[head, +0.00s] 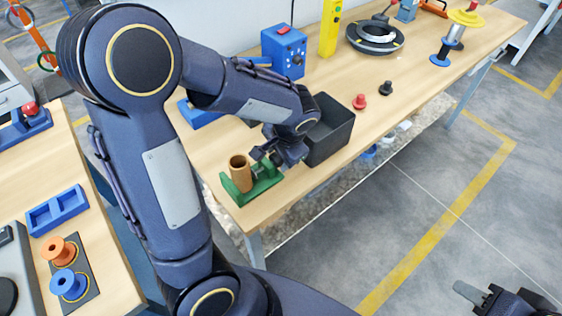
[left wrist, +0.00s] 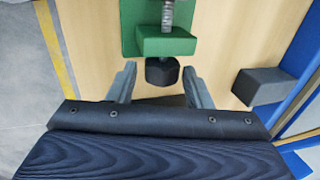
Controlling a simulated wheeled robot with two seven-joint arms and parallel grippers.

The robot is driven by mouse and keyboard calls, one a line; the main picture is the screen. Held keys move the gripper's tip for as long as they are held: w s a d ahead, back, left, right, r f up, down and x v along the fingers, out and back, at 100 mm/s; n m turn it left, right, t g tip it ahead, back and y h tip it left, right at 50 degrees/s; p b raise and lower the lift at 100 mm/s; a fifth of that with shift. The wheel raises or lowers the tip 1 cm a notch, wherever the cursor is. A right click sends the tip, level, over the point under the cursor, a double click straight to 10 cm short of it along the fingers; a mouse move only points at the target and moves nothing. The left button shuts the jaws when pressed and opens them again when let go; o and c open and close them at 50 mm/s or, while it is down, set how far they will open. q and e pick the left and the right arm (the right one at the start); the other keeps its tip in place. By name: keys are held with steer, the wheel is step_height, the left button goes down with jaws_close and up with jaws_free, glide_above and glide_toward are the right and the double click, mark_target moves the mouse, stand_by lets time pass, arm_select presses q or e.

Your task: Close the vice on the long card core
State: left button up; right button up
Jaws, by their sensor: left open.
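The green vice (head: 254,189) stands on the long wooden bench near its front corner. The brown card core (head: 239,175) stands upright in the vice; I cannot tell whether the jaws touch it. The left wrist view shows the vice (left wrist: 168,46), its grey screw (left wrist: 167,15) and its black knob (left wrist: 162,72). My left gripper (head: 266,155) is at the knob end of the vice. Its open fingers (left wrist: 160,80) lie on either side of the knob with gaps. The core is not visible in the left wrist view. My right gripper (head: 478,294) is at bottom right, away from the bench.
A black bin (head: 332,133) stands right beside my left gripper. Behind are a blue box (head: 284,50), a yellow post (head: 330,28) and a dark ring (head: 374,38). Red and black knobs (head: 360,102) lie right of the bin. Spools (head: 68,284) stand on the left table.

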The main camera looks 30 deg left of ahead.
arm_select(q)
steer(key=shift+a, duration=0.1)
steer(key=shift+f, duration=0.15)
steer(key=y+b, duration=0.1)
steer(key=b, duration=0.1)
steer(key=d+t+y+b, duration=0.1)
steer(key=b, duration=0.2)
steer(key=shift+s+f+y, duration=0.1)
steer(key=shift+f+y, duration=0.25)
steer(key=shift+y, duration=0.05)
steer(key=shift+r, duration=0.15)
steer(key=shift+a+r+t+y, duration=0.1)
steer(key=shift+r+t+y, duration=0.1)
steer(key=shift+t+y, duration=0.1)
steer(key=shift+s, duration=0.1)
steer(key=shift+c, duration=0.3)
